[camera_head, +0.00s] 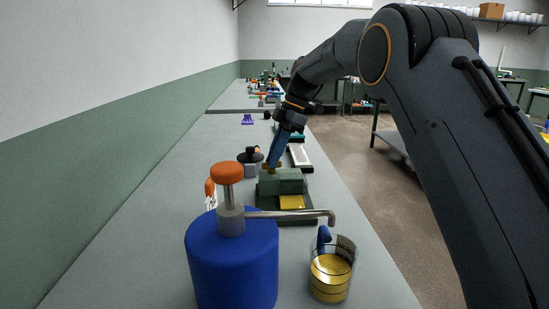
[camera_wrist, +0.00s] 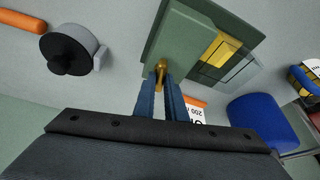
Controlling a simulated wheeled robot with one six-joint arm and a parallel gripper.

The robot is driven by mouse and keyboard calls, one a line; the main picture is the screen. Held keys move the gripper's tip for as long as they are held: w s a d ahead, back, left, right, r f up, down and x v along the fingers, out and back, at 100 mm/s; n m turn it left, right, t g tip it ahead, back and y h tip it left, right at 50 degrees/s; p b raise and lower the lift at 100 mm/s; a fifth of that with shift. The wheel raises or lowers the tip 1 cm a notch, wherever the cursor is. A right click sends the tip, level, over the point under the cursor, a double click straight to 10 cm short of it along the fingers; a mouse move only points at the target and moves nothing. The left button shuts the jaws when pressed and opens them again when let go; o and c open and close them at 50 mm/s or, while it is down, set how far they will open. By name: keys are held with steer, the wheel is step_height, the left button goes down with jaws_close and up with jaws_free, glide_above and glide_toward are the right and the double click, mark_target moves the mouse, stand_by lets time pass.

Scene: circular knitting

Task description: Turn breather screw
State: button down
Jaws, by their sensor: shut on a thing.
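The brass breather screw (camera_wrist: 161,68) sits at the edge of a green box-like unit (camera_wrist: 185,45) in the wrist view. My gripper (camera_wrist: 159,82) has its two blue fingers closed around the screw. In the head view, my gripper (camera_head: 271,163) reaches down to the back left of the green unit (camera_head: 283,184), with a little brass (camera_head: 265,167) showing at the fingertips. A yellow block (camera_head: 292,202) is on the unit's front side. The screw's turn angle cannot be told.
A blue pump can (camera_head: 232,265) with an orange knob stands in front. A glass beaker (camera_head: 331,277) of yellow liquid is right of it, near the bench edge. A black-topped grey part (camera_head: 250,158) stands left of my gripper.

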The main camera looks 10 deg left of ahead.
steer(key=shift+w+d+n, duration=0.1)
steer(key=shift+w+n, duration=0.05)
steer(key=shift+n, duration=0.45)
steer(key=c, duration=1.8)
jaws_free()
steer(key=v, duration=0.7)
steer(key=shift+w+r, duration=0.2)
steer(key=shift+r, duration=0.15)
